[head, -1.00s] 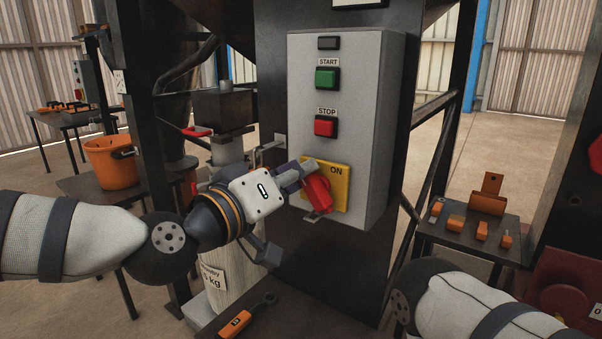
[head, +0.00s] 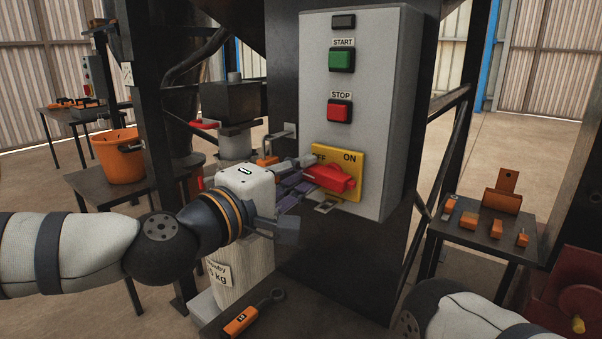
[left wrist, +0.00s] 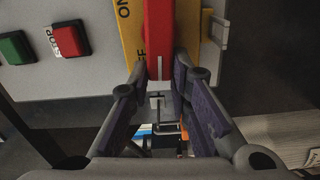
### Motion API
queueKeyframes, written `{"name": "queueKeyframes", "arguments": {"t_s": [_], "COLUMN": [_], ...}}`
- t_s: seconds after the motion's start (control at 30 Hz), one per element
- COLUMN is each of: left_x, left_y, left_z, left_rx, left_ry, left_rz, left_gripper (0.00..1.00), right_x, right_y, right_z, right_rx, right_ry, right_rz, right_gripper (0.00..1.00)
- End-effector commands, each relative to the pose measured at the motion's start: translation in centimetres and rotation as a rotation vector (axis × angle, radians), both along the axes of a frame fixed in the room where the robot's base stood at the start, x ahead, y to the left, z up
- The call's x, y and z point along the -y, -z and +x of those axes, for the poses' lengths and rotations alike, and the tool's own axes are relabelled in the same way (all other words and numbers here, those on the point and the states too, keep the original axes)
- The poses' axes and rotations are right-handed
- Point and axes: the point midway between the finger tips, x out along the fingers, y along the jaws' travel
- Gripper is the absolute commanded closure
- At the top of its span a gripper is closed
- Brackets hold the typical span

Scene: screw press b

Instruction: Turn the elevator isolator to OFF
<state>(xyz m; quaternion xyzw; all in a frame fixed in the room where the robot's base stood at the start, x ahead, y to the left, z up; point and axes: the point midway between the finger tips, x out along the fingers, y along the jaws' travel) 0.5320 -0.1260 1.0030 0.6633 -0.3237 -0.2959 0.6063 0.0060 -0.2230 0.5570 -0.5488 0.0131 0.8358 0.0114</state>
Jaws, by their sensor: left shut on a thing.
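The elevator isolator is a red rotary handle (head: 334,181) on a yellow plate (head: 350,161) marked ON at the right and a partly covered OFF at the left. It sits low on the grey control box. The handle lies nearly level, its left end at my left gripper (head: 302,180). In the left wrist view, the red handle (left wrist: 159,35) runs between the fingertips of my left gripper (left wrist: 164,72), which is shut on it. The plate lettering (left wrist: 126,12) shows beside the handle. My right arm shows at the lower right; its gripper is out of view.
The control box (head: 398,120) carries a green START button (head: 341,60) and a red STOP button (head: 339,110) above the isolator. A small hasp sticks out below the plate. A side table (head: 465,236) with orange parts stands at the right. An orange bucket (head: 118,155) stands left.

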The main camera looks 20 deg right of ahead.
Motion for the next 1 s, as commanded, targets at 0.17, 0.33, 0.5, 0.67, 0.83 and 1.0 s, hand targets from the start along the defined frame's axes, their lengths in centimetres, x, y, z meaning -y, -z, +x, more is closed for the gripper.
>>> {"name": "queueKeyframes", "arguments": {"t_s": [0.17, 0.33, 0.5, 0.67, 0.83, 1.0], "left_x": [0.01, 0.01, 0.01, 0.02, 0.02, 0.02], "left_y": [0.33, 0.42, 0.42, 0.43, 0.45, 0.41], "left_z": [-0.01, -0.02, -0.03, -0.04, -0.05, -0.03], "left_rx": [-0.051, -0.077, -0.087, -0.087, -0.087, -0.085], "left_ry": [0.001, 0.001, 0.001, 0.001, 0.002, 0.001], "left_rz": [-0.039, -0.059, -0.066, -0.065, -0.065, -0.065], "left_gripper": [1.00, 1.00, 1.00, 1.00, 0.77, 0.62], "right_x": [0.01, 0.00, 0.00, 0.00, 0.00, 0.00], "right_y": [0.25, 0.32, 0.35, 0.34, 0.34, 0.34], "right_z": [-0.21, -0.27, -0.28, -0.28, -0.28, -0.28], "right_rx": [-0.006, -0.008, -0.009, -0.009, -0.009, -0.009], "right_ry": [0.000, -0.001, -0.001, -0.001, -0.001, -0.001], "right_rz": [0.000, 0.000, 0.000, 0.000, 0.000, 0.000], "right_gripper": [1.00, 1.00, 1.00, 1.00, 1.00, 1.00]}}
